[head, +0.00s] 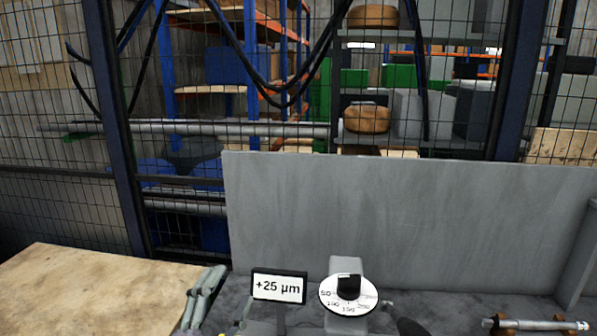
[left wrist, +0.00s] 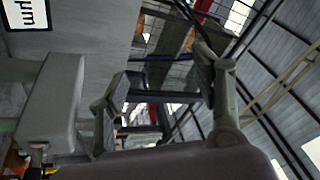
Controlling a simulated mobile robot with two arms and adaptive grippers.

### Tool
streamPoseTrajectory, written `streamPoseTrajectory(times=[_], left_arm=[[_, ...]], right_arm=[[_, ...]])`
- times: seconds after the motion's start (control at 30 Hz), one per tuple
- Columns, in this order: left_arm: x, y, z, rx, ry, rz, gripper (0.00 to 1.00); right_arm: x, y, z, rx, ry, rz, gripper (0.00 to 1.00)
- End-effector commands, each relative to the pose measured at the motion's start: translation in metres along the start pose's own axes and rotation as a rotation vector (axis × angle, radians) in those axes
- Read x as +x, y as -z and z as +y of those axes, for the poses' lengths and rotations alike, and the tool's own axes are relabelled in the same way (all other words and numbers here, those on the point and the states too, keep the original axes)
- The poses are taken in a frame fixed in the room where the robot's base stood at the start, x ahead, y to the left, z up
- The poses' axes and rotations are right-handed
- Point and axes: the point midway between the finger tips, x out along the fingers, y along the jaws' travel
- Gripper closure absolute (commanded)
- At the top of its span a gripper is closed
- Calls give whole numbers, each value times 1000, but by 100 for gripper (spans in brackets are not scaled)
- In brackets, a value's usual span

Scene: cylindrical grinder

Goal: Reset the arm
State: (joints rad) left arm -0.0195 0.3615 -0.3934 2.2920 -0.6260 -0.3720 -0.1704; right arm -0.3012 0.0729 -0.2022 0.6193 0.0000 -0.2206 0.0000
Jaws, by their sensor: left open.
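My left gripper (head: 205,296) shows at the lower left of the head view, beside the right edge of a wooden board. Its grey fingers stand to the left of the "+25 µm" sign and do not touch it. In the left wrist view the two fingers of the left gripper (left wrist: 160,92) are spread wide with nothing between them. My right gripper cannot be made out in the head view.
The "+25 µm" sign (head: 279,287) and a dial with a black knob (head: 348,287) stand before a grey panel (head: 400,215). A wooden board (head: 95,290) lies lower left. A metal shaft (head: 530,324) is lower right. Mesh fencing and shelves stand behind.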

Motion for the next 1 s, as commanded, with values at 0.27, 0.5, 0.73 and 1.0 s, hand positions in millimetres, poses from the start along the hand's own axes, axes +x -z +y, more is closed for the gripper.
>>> streamPoseTrajectory(times=[0.27, 0.5, 0.73, 1.0], left_arm=[[-131, -130, 100, -495, -293, -773, 40], [-247, -143, 156, -712, -502, -1187, 40], [-330, -125, 180, -831, -660, -1456, 40], [-349, -160, 245, -838, -704, -1516, 40]], right_arm=[[0, 0, 2, -1, -3, 1, 40], [0, 0, 6, -2, -8, 1, 40], [0, 0, 8, -1, -10, 1, 40], [4, 1, 9, 0, -10, 2, 40]])
